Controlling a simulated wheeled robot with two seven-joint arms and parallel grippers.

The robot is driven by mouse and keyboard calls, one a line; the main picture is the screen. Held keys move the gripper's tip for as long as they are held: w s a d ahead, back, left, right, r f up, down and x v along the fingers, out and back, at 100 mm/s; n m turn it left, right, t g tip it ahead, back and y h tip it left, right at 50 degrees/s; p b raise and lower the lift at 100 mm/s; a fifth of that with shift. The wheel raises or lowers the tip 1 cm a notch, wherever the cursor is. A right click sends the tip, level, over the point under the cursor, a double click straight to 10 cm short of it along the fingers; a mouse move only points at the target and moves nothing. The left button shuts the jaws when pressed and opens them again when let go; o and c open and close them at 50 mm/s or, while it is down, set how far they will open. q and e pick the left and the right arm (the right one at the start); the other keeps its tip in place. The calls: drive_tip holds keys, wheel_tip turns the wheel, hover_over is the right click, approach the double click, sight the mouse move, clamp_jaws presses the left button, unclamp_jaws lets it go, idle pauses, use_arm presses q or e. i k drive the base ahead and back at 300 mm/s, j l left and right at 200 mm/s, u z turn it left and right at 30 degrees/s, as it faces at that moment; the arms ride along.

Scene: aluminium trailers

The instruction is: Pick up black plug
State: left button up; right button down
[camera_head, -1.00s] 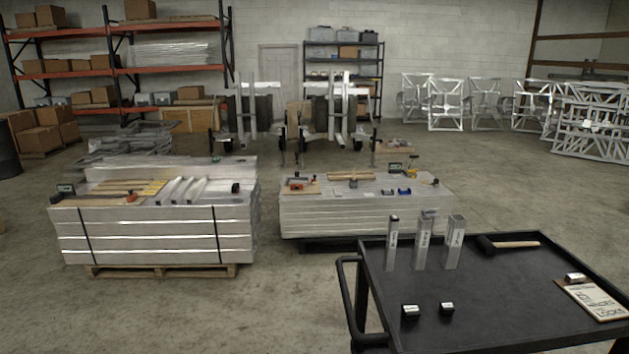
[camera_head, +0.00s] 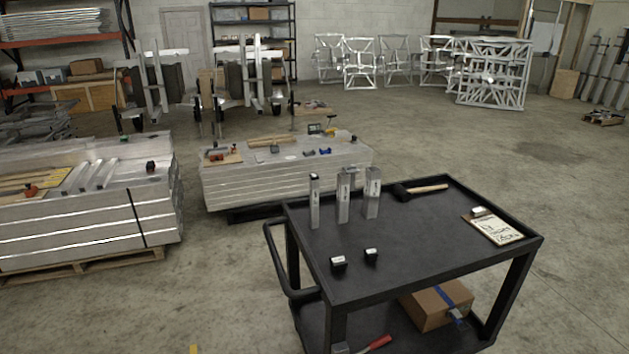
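Two small black plugs with pale tops lie apart near the front edge of the black cart (camera_head: 430,262). The left plug (camera_head: 338,264) is nearer the cart's handle; the right plug (camera_head: 371,256) lies just right of it. Behind them several aluminium tubes stand upright: a short one (camera_head: 314,205) with a dark top, a middle one (camera_head: 343,200) and a right one (camera_head: 372,197). Neither of my grippers shows in the view.
A mallet (camera_head: 425,190) and a clipboard (camera_head: 493,229) lie on the cart top. A cardboard box (camera_head: 437,308) sits on the lower shelf. The cart's handle (camera_head: 275,262) sticks out left. Stacked aluminium bundles (camera_head: 285,188) stand behind. Concrete floor is open at right.

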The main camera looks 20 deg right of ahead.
sight(371, 254)
drive_tip(key=i+l+z, duration=0.45)
drive_tip(key=i+l, duration=0.6)
drive_tip(key=i, duration=0.15)
